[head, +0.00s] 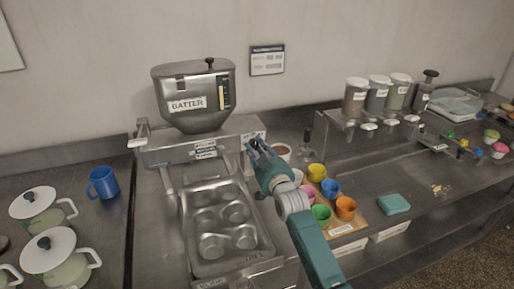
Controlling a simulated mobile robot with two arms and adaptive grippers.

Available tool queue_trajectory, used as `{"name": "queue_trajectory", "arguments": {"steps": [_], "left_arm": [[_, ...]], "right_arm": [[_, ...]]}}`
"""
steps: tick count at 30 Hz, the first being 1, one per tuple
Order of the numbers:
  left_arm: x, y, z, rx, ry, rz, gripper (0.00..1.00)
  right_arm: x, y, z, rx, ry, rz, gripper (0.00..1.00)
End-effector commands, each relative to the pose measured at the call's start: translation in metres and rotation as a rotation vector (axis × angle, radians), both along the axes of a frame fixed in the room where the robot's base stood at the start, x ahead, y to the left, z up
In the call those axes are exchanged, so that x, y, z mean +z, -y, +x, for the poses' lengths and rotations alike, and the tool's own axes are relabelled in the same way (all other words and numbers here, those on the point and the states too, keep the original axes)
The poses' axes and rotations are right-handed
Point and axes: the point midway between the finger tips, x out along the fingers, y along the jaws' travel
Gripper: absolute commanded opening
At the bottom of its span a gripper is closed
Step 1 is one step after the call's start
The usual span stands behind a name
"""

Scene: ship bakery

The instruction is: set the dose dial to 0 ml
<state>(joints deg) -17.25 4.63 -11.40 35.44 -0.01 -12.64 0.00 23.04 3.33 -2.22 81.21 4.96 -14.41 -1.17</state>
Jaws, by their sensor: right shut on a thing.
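The batter machine (195,98) stands against the wall, with a steel hopper labelled BATTER above a steel body. My right gripper (257,148) is at the right end of the machine's front, just below a white panel (254,137). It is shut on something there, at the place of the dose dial. The fingers hide the dial, so its setting cannot be read. My left gripper is not in view.
A muffin tin (226,222) sits below the hopper. Coloured cups (331,188) stand right of my right arm. A blue mug (103,183) and white-lidded pots (56,252) are at left. Ingredient dispensers (378,93) stand at right.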

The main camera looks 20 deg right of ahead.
Motion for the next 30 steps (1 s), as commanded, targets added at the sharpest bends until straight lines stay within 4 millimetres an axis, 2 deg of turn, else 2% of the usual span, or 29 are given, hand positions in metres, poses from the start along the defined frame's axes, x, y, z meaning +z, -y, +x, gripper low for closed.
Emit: {"name": "queue_trajectory", "arguments": {"steps": [1, 11, 30], "left_arm": [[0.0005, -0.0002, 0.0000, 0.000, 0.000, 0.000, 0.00], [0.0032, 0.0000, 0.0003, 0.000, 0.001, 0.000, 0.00], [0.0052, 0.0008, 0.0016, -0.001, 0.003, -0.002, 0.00]], "right_arm": [[0.0050, -0.0001, 0.0005, 0.000, 0.009, -0.008, 0.01], [0.0078, -0.0010, 0.0009, 0.001, 0.020, -0.164, 0.00], [0.0097, -0.0044, 0.0013, 0.001, 0.047, -0.761, 0.00]]}}
